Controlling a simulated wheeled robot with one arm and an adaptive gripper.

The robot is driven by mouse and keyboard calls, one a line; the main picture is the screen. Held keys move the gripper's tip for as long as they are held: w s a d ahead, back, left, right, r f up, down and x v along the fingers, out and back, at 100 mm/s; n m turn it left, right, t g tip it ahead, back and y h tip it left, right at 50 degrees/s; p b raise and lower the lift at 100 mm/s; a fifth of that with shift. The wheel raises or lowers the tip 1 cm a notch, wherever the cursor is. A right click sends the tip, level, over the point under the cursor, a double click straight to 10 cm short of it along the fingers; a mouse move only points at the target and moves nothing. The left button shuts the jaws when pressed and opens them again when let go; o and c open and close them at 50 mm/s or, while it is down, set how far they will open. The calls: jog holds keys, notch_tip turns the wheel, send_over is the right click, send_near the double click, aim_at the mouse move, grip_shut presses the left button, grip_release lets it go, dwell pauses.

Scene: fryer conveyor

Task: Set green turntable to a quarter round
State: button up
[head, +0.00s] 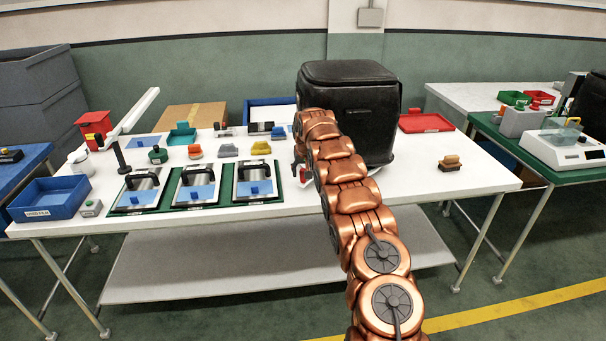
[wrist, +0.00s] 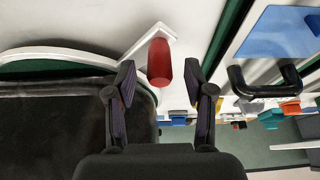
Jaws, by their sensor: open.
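The green turntable (wrist: 50,68) shows in the wrist view as a green strip with a white rim, mostly covered by a big black box-shaped bag (wrist: 60,130). A white arm (wrist: 150,38) sticks out from it and carries a red handle (wrist: 160,62). My gripper (wrist: 160,82) is open, and the handle appears between its two fingertips, with a gap on each side. In the head view the bag (head: 350,115) stands on the white table, and the red handle (head: 303,175) shows just left of my arm. My arm hides my gripper and much of the turntable there.
Three framed panels with black handles (head: 195,184) lie on green mats left of the bag. Small coloured blocks (head: 262,148) lie behind them. A red tray (head: 425,122) and a brown block (head: 449,163) are to the right, with bare table around the block.

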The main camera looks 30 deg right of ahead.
jog(key=shift+p+x, duration=0.35)
jog(key=shift+x, duration=1.15)
grip_shut()
